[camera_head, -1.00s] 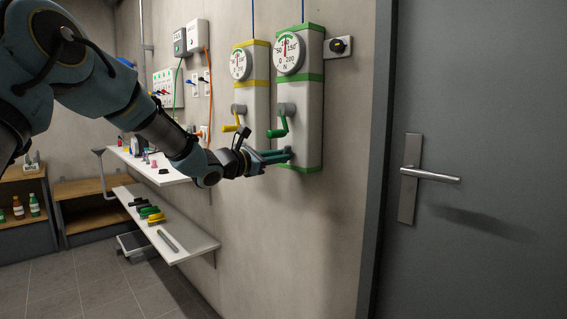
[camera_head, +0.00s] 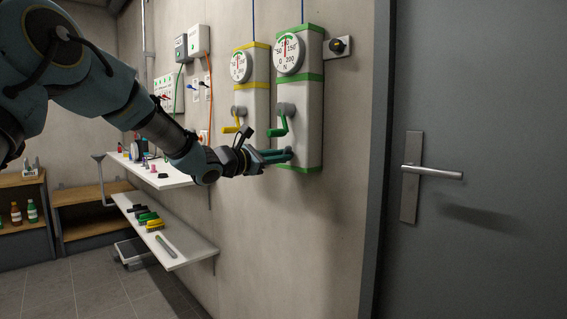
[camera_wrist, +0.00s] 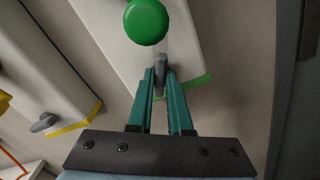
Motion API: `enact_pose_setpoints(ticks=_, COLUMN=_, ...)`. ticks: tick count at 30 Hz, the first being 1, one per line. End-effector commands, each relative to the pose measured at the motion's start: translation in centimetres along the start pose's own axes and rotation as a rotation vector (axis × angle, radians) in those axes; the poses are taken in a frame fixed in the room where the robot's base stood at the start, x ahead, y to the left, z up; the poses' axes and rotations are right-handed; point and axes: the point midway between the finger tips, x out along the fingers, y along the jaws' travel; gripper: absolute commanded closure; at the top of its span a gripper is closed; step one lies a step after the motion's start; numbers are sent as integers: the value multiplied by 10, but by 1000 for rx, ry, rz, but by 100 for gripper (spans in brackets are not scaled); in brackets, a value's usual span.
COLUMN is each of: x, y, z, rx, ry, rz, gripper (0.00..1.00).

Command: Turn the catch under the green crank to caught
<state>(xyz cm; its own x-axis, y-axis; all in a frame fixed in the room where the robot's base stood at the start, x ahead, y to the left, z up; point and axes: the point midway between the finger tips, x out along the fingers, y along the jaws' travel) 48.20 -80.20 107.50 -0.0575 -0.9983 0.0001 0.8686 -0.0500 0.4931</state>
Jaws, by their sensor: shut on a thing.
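The green crank (camera_head: 279,126) sticks out from the front of the tall white box with green bands (camera_head: 310,110). In the wrist view its round green knob (camera_wrist: 146,22) shows at the top. The catch (camera_wrist: 161,72) is a small grey lever below the crank, on the same box. My gripper (camera_head: 286,155) is at the lower part of this box. In the wrist view its two teal fingers (camera_wrist: 161,88) stand on either side of the catch and are shut on it. The fingers hide part of the catch in the head view.
A similar box with yellow bands (camera_head: 257,105) and a yellow crank (camera_head: 231,129) stands close to the left; its own grey catch (camera_wrist: 44,122) shows in the wrist view. A grey door (camera_head: 490,100) is at the right. Shelves (camera_head: 170,245) run along the wall at lower left.

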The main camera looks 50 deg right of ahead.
Motion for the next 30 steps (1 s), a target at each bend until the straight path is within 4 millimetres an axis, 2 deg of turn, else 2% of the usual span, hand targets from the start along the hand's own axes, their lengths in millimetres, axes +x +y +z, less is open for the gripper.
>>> enact_pose_setpoints(ticks=30, x=0, y=-1, z=-3, rx=245, ry=1, rz=0, gripper=100)
